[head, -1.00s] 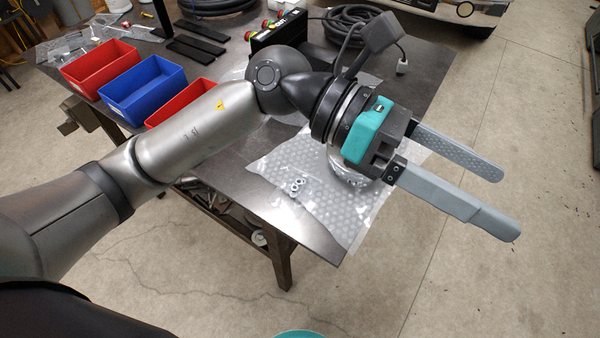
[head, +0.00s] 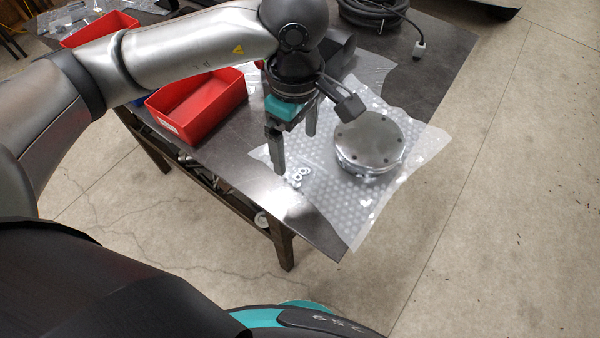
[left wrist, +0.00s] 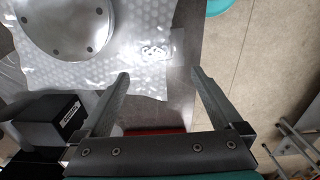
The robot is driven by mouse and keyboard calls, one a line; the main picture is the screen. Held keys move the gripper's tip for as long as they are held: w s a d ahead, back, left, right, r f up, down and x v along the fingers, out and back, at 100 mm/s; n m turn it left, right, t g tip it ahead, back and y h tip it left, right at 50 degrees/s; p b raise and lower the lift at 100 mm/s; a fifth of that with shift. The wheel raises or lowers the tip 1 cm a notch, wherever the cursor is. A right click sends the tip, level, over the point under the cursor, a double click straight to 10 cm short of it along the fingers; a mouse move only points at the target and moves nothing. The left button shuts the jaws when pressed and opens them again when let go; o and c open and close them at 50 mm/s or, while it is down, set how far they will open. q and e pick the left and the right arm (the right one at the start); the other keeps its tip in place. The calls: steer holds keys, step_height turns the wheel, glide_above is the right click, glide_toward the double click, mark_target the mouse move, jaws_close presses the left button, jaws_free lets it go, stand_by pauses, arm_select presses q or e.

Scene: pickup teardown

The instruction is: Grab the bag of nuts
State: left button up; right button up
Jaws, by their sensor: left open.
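The bag of nuts (head: 298,176) shows as a small cluster of metal nuts in clear plastic, lying near the table's front edge. It also shows in the left wrist view (left wrist: 155,53), just beyond the fingertips and between their lines. My left gripper (head: 295,152) points down above the table, close to the bag on its far side. Its fingers are apart and empty, as the left wrist view (left wrist: 160,74) shows. The clear bag's outline is hard to tell from the plastic under it. My right gripper is not in view.
A round metal disc (head: 369,142) rests on the bubble wrap (head: 335,205), right of the gripper. A red bin (head: 200,105) stands to the left. A coiled black cable (head: 372,12) lies at the back. The dark table (head: 430,75) has bare room at right.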

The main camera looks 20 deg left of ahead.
arm_select(q)
glide_above(296, 170)
steer(key=s, duration=0.1)
steer(key=f, duration=0.4)
steer(key=shift+d+f, duration=0.2)
steer(key=shift+f, duration=0.05)
steer(key=shift+w+a+f, duration=0.15)
steer(key=shift+w+f, duration=0.05)
steer(key=shift+f, duration=1.1)
steer(key=shift+w+a+f, duration=0.1)
steer(key=shift+w+f, duration=0.1)
steer(key=shift+f, duration=1.1)
steer(key=c, duration=1.4)
steer(key=shift+r, duration=0.1)
